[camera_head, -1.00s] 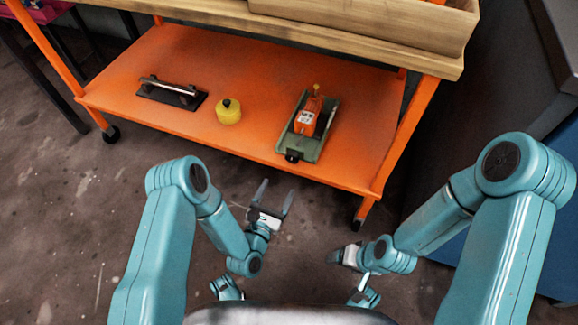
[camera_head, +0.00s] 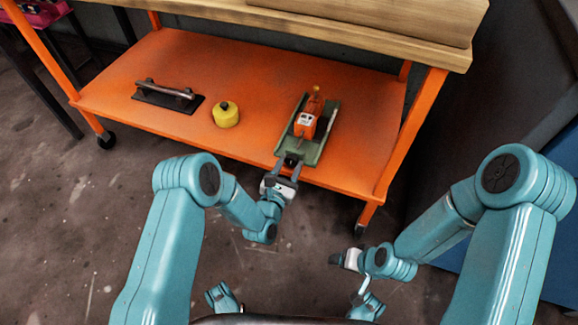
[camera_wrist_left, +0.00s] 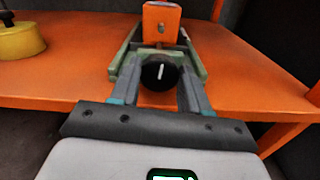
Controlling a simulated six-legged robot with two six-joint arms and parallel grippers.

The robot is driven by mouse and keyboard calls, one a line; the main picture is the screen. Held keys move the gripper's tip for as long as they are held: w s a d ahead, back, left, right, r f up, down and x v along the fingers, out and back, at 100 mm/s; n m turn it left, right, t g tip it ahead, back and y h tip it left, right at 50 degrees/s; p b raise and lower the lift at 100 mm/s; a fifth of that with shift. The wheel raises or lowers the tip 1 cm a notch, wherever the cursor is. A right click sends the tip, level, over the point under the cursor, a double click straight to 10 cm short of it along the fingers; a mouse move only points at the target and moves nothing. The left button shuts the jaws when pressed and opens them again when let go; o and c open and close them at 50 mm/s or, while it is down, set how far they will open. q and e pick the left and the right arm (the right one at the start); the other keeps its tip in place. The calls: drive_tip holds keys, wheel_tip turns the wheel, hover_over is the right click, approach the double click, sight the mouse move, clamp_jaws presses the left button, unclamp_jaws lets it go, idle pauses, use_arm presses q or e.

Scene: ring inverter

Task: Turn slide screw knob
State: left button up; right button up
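The slide screw unit is a green tray-like base (camera_head: 318,146) carrying an orange block (camera_head: 306,122) on the orange shelf. Its round black knob (camera_wrist_left: 158,74) faces me at the front end, with a white mark standing almost upright. In the head view the knob (camera_head: 291,160) is partly hidden by my fingers. My left gripper (camera_head: 288,168) is open at the shelf's front edge. In the left wrist view its fingers (camera_wrist_left: 158,80) stand on either side of the knob, with small gaps showing. My right gripper (camera_head: 338,259) hangs low over the floor, away from the shelf.
A yellow round container (camera_head: 226,115) with a black cap stands left of the unit. A black plate with a metal handle (camera_head: 168,95) lies further left. The orange shelf (camera_head: 250,80) has bare room around them. A wooden upper shelf (camera_head: 330,40) overhangs the back.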

use_arm(q)
drive_tip(key=c, duration=0.4)
drive_tip(key=shift+m, duration=0.3)
drive_tip(key=shift+s+d+f+m, duration=0.1)
drive_tip(key=shift+m, duration=1.5)
drive_tip(key=shift+f+m, duration=0.1)
drive_tip(key=shift+m, duration=1.5)
drive_tip(key=o, duration=1.1)
